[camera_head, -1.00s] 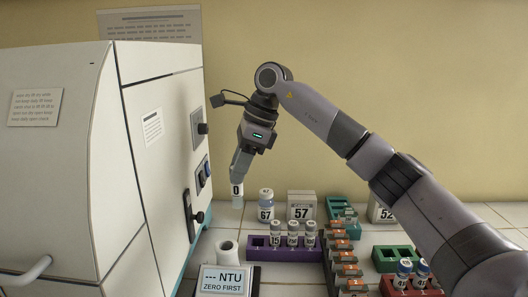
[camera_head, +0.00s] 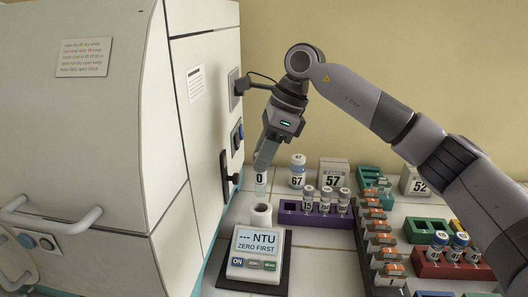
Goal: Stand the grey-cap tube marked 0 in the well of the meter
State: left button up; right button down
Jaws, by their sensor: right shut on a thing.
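My right gripper (camera_head: 263,164) is shut on the tube marked 0 (camera_head: 260,182), holding it upright. Its cap is hidden between the fingers. The tube hangs just above and behind the white round well (camera_head: 261,214) of the meter (camera_head: 257,262), as far as this view shows. I cannot tell whether its lower end is over the opening. The meter's screen reads "--- NTU ZERO FIRST", with several buttons below it. My left gripper is not in view.
A purple rack (camera_head: 316,217) with several small vials stands right of the well. A bottle marked 67 (camera_head: 297,172) and a box marked 57 (camera_head: 333,174) stand behind it. The white incubator (camera_head: 110,130) fills the left. A red rack (camera_head: 452,266) is at the right.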

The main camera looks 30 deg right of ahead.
aim_at(264, 195)
jog(key=shift+f+b, duration=1.25)
jog(key=shift+f, duration=0.35)
jog(key=shift+f+b, duration=0.85)
jog(key=shift+f, duration=0.6)
jog(key=shift+f+b, duration=1.2)
jog(key=shift+f, duration=0.8)
jog(key=c, duration=0.8)
grip_release()
jog(key=shift+o, duration=0.2)
jog(key=v, duration=0.7)
